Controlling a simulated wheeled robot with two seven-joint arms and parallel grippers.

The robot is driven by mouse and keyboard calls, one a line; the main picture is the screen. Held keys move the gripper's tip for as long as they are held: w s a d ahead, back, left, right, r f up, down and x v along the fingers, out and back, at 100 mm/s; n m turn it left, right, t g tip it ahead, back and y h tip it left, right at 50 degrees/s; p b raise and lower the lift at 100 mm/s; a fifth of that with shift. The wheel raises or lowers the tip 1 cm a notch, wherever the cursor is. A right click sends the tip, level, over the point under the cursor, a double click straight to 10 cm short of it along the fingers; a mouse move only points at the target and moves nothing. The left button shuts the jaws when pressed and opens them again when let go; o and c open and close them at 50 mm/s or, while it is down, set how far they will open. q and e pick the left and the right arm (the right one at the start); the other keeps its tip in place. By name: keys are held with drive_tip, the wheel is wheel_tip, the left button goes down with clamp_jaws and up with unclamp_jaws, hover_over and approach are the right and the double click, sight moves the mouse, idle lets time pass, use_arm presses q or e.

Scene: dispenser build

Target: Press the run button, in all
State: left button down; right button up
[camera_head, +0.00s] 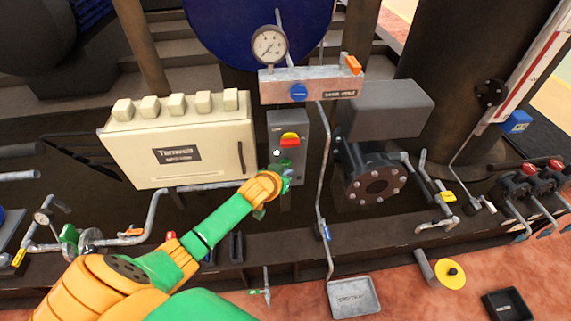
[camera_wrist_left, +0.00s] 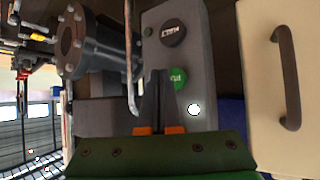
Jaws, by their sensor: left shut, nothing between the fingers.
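A grey control box (camera_head: 299,130) stands right of the cream cabinet. In the head view it bears a red button (camera_head: 290,139) with a yellow part above it and a small white lamp (camera_head: 277,153). The left wrist view shows its face with a green button (camera_wrist_left: 180,79), a black round control (camera_wrist_left: 173,33) and the white lamp (camera_wrist_left: 194,109). My left gripper (camera_head: 286,178) is at the lower part of the box. Its dark fingers (camera_wrist_left: 157,74) are shut and empty, their tips beside and partly over the green button's edge. I cannot tell whether they touch it.
The cream cabinet (camera_head: 178,150) with a handle is close left of the box. A thin vertical pipe (camera_head: 322,170) and a flanged pump (camera_head: 375,187) are to the right. A gauge (camera_head: 269,46) is above. A grey tray (camera_head: 354,297) lies on the floor.

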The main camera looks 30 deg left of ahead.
idle(0.7)
use_arm(q)
drive_tip(key=shift+w+a, duration=0.25)
drive_tip(key=shift+w, duration=0.1)
drive_tip(key=shift+w+a+b, duration=0.3)
drive_tip(key=shift+w+a, duration=0.05)
drive_tip(key=shift+w, duration=0.05)
idle(0.6)
drive_tip(key=shift+d+r, duration=0.1)
drive_tip(key=shift+s+d+p, duration=0.5)
drive_tip(key=shift+s+p, duration=0.25)
drive_tip(key=shift+p, duration=0.1)
